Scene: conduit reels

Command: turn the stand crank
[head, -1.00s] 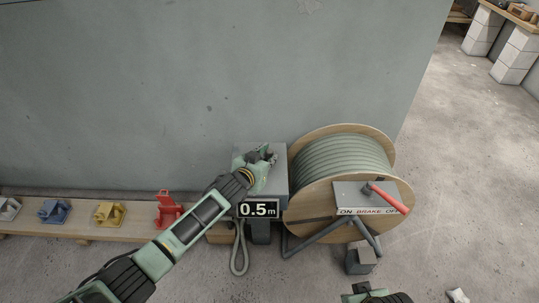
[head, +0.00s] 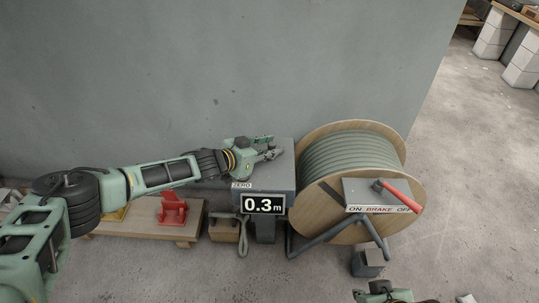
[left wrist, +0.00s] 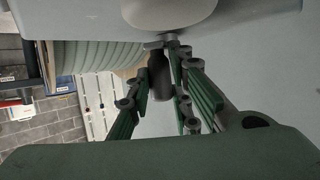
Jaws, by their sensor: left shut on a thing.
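My left gripper (head: 268,150) is above the grey box (head: 284,178) beside the reel. In the left wrist view its fingers (left wrist: 157,68) are closed about a dark crank handle (left wrist: 158,78), under a pale rounded part (left wrist: 168,12). In the head view the gripper hides most of the crank. The wooden reel (head: 330,205) carries grey-green conduit (head: 350,153). My right gripper (head: 380,292) shows only partly at the bottom edge; its fingers are unclear.
A brake panel (head: 360,190) with a red lever (head: 402,197) leaning toward OFF stands before the reel. A low wooden bench (head: 150,228) at left carries a red bracket (head: 173,211). A wooden box (head: 223,229) with a loop sits beside it. The wall is close behind.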

